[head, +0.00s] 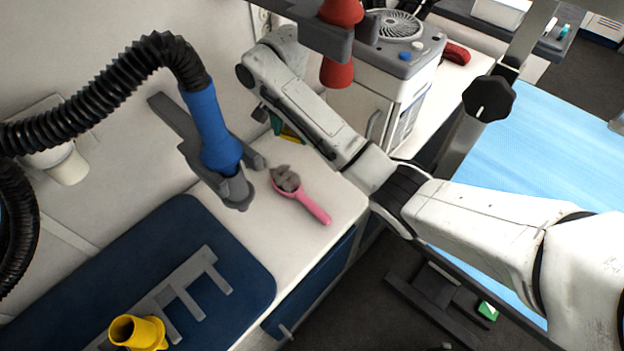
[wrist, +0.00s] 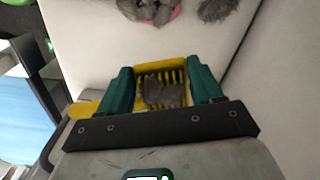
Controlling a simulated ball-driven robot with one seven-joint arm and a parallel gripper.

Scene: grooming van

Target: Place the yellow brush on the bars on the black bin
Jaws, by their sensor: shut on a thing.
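My gripper (wrist: 160,82) has green fingers and is shut on the yellow brush (wrist: 178,66). Its head, with grey fur in the bristles, sits between the fingers in the wrist view, and a yellow end shows at left. In the head view my gripper (head: 277,124) is small and partly hidden behind my arm, near the wall end of the white counter; a bit of the yellow brush (head: 291,134) shows there. Grey bars with several prongs (head: 172,290) show over the dark blue mat at lower left. I cannot make out a black bin for certain.
A pink brush (head: 312,207) with grey fur lies on the white counter (head: 345,200). A blue dryer nozzle (head: 212,125) on a black hose stands in a grey holder. A yellow cup-like thing (head: 150,335) is at lower left. A fan-topped box (head: 395,45) stands behind my arm.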

